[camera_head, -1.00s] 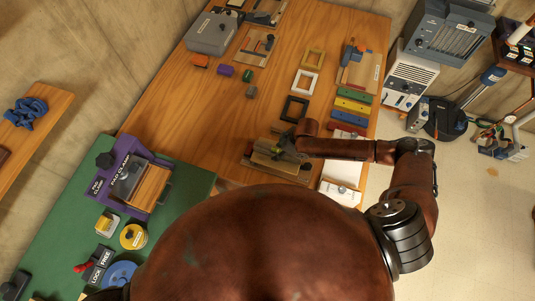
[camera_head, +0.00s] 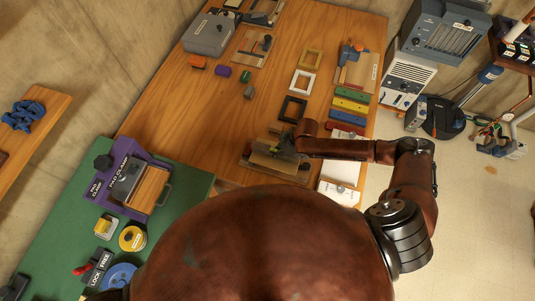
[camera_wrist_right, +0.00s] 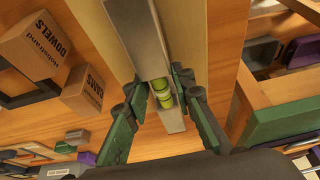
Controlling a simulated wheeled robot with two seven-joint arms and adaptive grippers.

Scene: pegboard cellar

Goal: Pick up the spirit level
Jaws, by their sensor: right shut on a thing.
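The spirit level (camera_wrist_right: 172,118) is a long silver bar with bright green vials, seen in the right wrist view. It runs between the two green fingers of my right gripper (camera_wrist_right: 160,88), which is shut on it around the vials. In the head view my right gripper (camera_head: 287,145) is over the near right part of the wooden bench, above a wooden holder (camera_head: 290,165). The level is hard to make out there. I cannot tell whether it is clear of what lies under it. My left gripper is not in view.
Small cardboard boxes (camera_wrist_right: 32,47) and a dark frame (camera_head: 293,109) lie near the gripper. Coloured bars (camera_head: 351,104) lie farther back. A green table with a purple pad clamp (camera_head: 125,185) stands at left. The middle left of the bench (camera_head: 185,120) is clear.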

